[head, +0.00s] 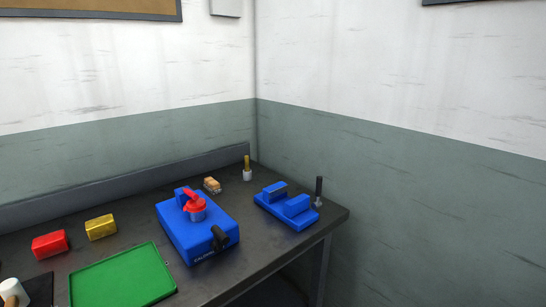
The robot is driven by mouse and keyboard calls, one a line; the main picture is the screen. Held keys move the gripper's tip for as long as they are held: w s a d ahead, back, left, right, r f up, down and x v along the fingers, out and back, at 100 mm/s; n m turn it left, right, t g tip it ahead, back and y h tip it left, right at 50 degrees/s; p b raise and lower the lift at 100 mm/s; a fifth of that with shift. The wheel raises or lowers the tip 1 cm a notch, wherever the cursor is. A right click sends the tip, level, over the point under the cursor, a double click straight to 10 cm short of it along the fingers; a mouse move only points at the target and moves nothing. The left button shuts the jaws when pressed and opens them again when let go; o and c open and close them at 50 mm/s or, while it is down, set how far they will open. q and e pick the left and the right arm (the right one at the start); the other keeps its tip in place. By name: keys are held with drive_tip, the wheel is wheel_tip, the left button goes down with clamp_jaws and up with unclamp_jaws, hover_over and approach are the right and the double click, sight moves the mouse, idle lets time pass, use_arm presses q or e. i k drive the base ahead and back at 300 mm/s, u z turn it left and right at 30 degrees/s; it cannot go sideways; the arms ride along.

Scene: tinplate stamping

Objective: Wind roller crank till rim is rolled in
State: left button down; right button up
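A blue machine (185,237) stands on the dark workbench. It has a red part (194,203) on top and a dark handle or knob (219,238) at its front right corner. A second blue device (272,207) with two raised blocks stands to its right, near the bench's right end. A dark upright handle (319,189) stands at this device's right side. I cannot tell for sure which of these is the roller crank. I cannot make out the rim. Neither of my grippers shows in the head view.
A green tray (122,278) lies at the front left of the dark workbench (140,226). Red (49,244) and yellow (100,227) blocks stand behind it. A mallet-like tool (12,289) is at the lower left. A brush-like item (247,168) and a tan block (212,185) are at the back.

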sight(221, 239)
drive_tip(key=z, duration=2.2)
drive_tip(key=k, duration=1.25)
drive_tip(key=u, duration=1.35)
